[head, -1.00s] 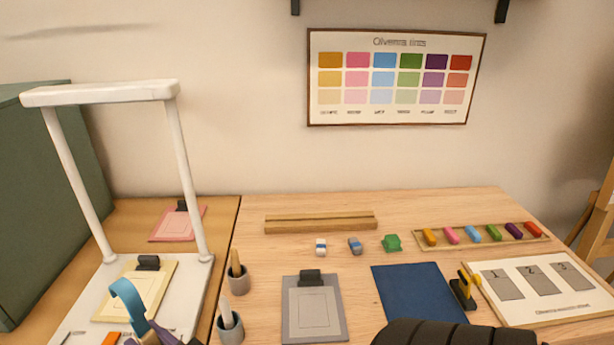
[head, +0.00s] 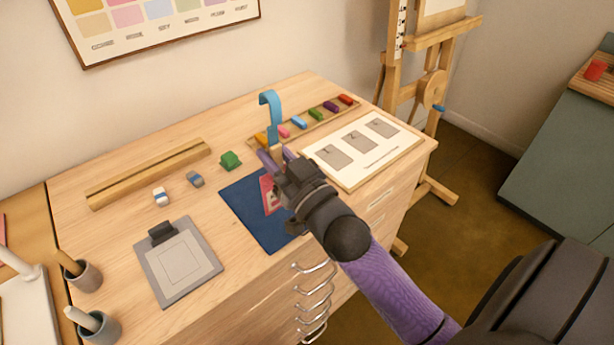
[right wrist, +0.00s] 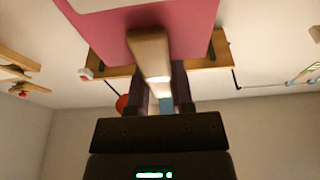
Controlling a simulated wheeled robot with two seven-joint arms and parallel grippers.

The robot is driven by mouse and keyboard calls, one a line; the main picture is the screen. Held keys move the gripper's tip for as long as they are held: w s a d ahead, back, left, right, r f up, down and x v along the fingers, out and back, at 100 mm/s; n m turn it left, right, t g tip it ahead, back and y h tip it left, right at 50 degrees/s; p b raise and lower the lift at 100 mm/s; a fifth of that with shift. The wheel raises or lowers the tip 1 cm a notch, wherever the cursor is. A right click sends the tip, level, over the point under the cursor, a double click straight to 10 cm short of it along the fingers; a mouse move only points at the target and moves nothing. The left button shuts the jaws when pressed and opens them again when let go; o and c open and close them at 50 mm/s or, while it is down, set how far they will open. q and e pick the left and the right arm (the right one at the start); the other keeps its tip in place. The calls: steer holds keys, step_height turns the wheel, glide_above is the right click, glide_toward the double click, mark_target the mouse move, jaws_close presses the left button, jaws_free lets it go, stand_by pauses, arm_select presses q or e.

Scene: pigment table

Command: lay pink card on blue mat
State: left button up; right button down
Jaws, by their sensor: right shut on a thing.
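My right gripper (head: 276,163) is over the blue mat (head: 242,215) in the head view, shut on a hooked tool (head: 270,110) with a blue hook on top and a tan part below. The pink card (head: 268,194) shows over the mat, partly hidden behind the gripper. In the right wrist view the card (right wrist: 195,25) is large and close, with the tool's tan part (right wrist: 149,52) in front of it and between the fingers. I cannot tell if the card touches the mat. My left gripper is not in view.
A tray of coloured sticks (head: 317,124) and a white numbered board (head: 348,160) lie right of the mat. A green block (head: 230,160), two small erasers and a grey clipboard (head: 185,285) lie to its left. Drawer handles line the table front.

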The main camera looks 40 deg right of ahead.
step_height(320, 180, down, 9)
steer(key=b, duration=0.3)
steer(key=shift+f+b, duration=0.3)
steer(key=shift+f, duration=0.05)
steer(key=shift+r, duration=0.2)
steer(key=shift+f, duration=0.15)
steer(key=c, duration=0.5)
jaws_free()
